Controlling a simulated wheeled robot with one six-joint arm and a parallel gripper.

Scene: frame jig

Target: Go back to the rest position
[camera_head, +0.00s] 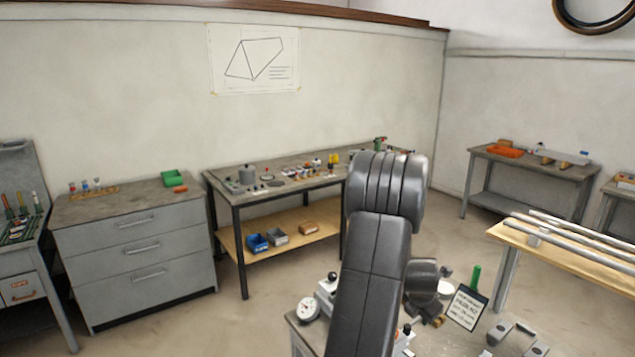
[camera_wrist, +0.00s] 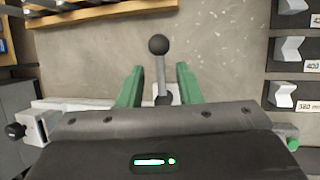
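In the wrist view my gripper (camera_wrist: 159,68) has its two green fingers spread apart. A metal lever with a dark ball knob (camera_wrist: 158,45) stands between the fingers, with a gap on either side, so nothing is held. In the head view my arm's dark links fill the lower middle and hide part of the bench; my gripper's fingers cannot be made out clearly there. The lever cannot be picked out for certain in that view.
A bench with a dial gauge (camera_head: 308,309) and a small sign (camera_head: 466,307) surrounds my arm. A grey drawer cabinet (camera_head: 137,262) and a parts table (camera_head: 225,187) stand behind. Tubes (camera_head: 580,240) lie on a wooden-topped table at right. Floor shows between the furniture.

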